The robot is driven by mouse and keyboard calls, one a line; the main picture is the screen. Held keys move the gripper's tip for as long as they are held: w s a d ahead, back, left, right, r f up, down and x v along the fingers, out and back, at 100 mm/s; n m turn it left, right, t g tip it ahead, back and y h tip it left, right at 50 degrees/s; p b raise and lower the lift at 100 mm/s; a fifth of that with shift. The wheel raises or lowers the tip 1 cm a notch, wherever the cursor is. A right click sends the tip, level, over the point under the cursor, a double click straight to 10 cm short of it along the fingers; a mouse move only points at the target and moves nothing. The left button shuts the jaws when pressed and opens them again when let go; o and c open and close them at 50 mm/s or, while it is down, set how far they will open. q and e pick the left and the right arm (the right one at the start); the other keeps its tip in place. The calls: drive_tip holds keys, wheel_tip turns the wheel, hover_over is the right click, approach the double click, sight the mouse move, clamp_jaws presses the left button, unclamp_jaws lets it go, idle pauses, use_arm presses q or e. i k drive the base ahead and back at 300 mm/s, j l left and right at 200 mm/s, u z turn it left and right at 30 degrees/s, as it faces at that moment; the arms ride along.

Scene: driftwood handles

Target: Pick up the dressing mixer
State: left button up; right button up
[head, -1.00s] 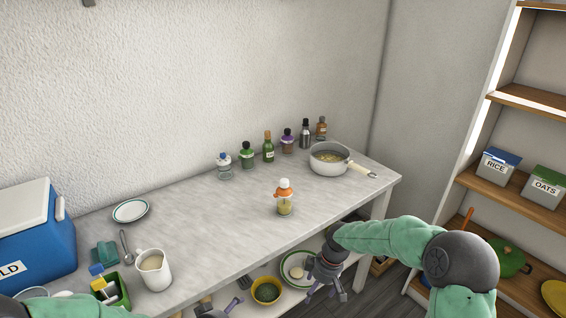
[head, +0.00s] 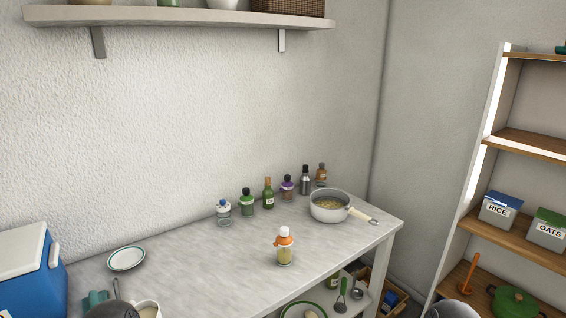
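The dressing mixer appears to be the small clear bottle (head: 285,248) with an orange collar, white cap and yellowish contents. It stands upright on the grey worktop (head: 200,272), right of the middle and towards the front edge. Nothing touches it. Neither of my grippers shows in the head view now. Only rounded dark parts of my arms show at the bottom edge.
A saucepan (head: 330,206) with its handle pointing right stands behind the mixer. Several bottles, including a green one (head: 268,194), line the wall. A white plate (head: 127,258) and blue cooler (head: 30,272) are left. A wall shelf (head: 180,17) hangs above.

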sight(284, 246)
drive_tip(key=u, duration=0.9)
drive_tip(key=l+u, duration=0.9)
drive_tip(key=k+l+u, duration=0.1)
drive_tip(key=l+u, duration=0.35)
drive_tip(key=k+l+u, duration=0.15)
drive_tip(key=l+u, duration=0.35)
